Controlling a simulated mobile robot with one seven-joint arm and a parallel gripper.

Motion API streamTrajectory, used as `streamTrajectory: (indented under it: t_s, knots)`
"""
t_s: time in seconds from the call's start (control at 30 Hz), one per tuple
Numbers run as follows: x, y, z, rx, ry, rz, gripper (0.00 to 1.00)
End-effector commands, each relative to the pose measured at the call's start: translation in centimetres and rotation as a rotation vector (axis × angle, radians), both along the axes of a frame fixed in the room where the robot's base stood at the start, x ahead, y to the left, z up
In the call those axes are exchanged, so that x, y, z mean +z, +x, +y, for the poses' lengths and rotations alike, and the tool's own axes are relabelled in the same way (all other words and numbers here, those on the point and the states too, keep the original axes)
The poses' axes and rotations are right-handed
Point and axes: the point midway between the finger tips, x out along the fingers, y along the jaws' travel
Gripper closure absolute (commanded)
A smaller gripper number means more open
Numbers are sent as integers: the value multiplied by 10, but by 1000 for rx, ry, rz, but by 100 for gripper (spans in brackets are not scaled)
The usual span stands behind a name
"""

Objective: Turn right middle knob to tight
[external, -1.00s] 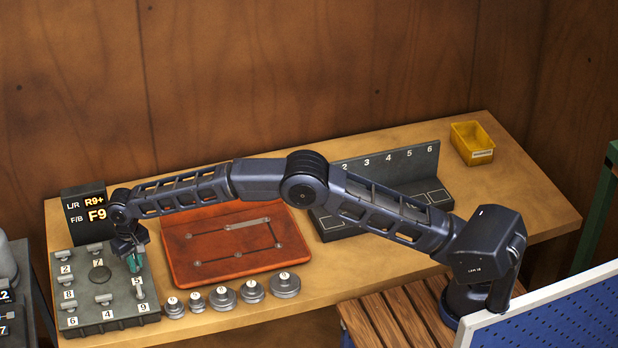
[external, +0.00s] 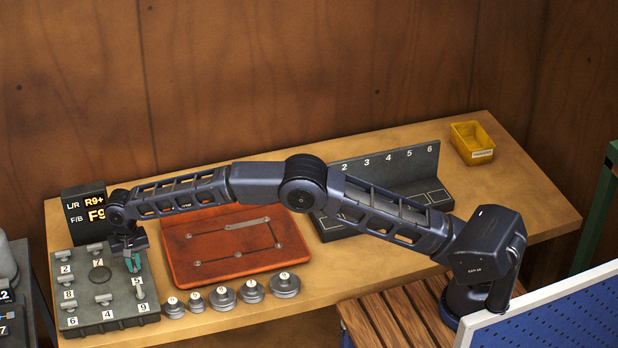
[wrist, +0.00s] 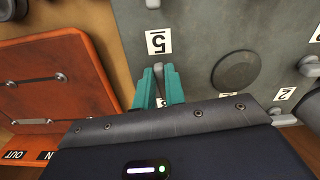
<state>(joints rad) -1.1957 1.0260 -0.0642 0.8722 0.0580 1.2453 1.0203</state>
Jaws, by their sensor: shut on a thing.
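The grey control panel (external: 106,325) lies at the left end of the bench, with several numbered knobs on its top. The right middle knob (wrist: 158,76) is the one beside the label 5 (wrist: 158,41); in the wrist view it shows as a grey bar between my teal fingers. My gripper (wrist: 159,84) is shut on this knob from above. In the external view my gripper (external: 133,263) largely hides the knob. The knob's exact angle is hard to read.
Another knob (wrist: 153,3) and a round dark disc (wrist: 238,71) are near my fingers. A display (external: 84,212) stands behind the panel, its F/B line partly covered by my arm. An orange tray (external: 190,275) and several weights (external: 223,296) lie to the right.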

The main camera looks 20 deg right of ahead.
Motion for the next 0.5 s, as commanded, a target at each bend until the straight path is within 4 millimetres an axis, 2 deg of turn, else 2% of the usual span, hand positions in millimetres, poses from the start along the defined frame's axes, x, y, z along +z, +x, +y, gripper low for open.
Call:
streamTrajectory:
  t_s: [0.17, 0.2, 0.3, 0.5]
  knots:
    - [2, 2, 1, 0, 4, -3, 100]
    - [2, 2, 1, 0, 3, -4, 84]
    - [2, 1, 0, 0, 3, -3, 66]
    - [1, 1, 0, 1, 1, -2, 66]
